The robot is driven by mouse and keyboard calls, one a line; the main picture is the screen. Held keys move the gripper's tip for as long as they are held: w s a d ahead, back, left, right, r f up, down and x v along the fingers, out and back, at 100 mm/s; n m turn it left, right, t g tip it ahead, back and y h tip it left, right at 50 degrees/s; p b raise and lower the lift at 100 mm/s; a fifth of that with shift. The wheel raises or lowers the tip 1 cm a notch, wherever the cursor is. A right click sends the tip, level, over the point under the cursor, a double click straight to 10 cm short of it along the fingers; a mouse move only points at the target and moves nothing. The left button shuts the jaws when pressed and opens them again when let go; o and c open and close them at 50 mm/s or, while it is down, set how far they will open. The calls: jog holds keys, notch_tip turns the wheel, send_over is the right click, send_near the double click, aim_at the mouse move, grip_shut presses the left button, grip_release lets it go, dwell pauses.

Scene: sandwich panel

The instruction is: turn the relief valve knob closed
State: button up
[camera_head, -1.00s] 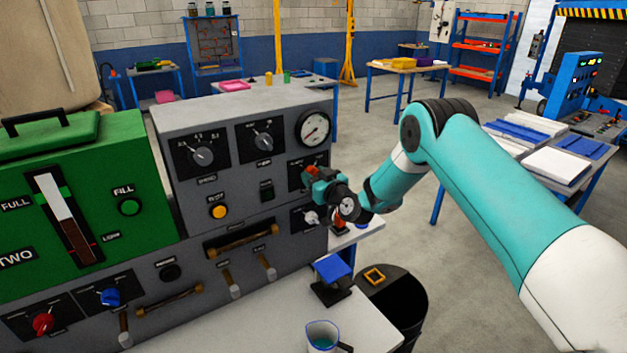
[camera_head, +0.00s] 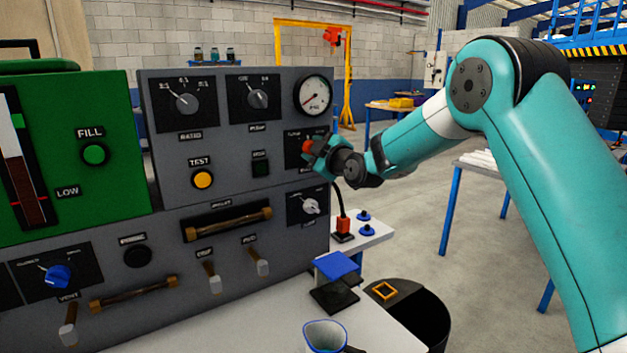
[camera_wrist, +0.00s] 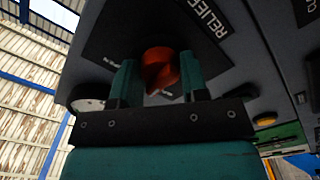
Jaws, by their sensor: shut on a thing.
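The relief valve knob is red-orange and sits on a black plate lettered "RELIEF" in the wrist view (camera_wrist: 160,66). In the head view only a bit of the red knob (camera_head: 307,147) shows, at the right of the grey panel below the gauge. My gripper (camera_head: 314,151) is at the knob, coming from the right. In the wrist view its two teal fingers (camera_wrist: 160,80) stand on either side of the knob and are shut on it.
The round gauge (camera_head: 313,96) is just above the knob. A grey-white knob (camera_head: 311,206) is close below my gripper. A bench with a blue-topped block (camera_head: 337,266) is below.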

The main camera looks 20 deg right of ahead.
jog(key=n+b, duration=0.2)
jog(key=b, duration=0.2)
jog(key=n+b, duration=0.2)
jog(key=b, duration=0.1)
jog(key=shift+f+b, duration=0.4)
jog(key=n+b, duration=0.1)
jog(key=b, duration=0.1)
jog(key=n+b, duration=0.2)
jog(key=shift+r, duration=0.3)
jog(key=shift+r+n, duration=0.1)
jog(key=shift+n, duration=0.3)
jog(key=o, duration=0.9)
jog(key=shift+a, duration=0.1)
jog(key=shift+o, duration=0.2)
jog(key=b+v, duration=0.3)
jog(key=v, duration=1.4)
jog(key=shift+s+b, duration=0.15)
jog(key=shift+b, duration=0.15)
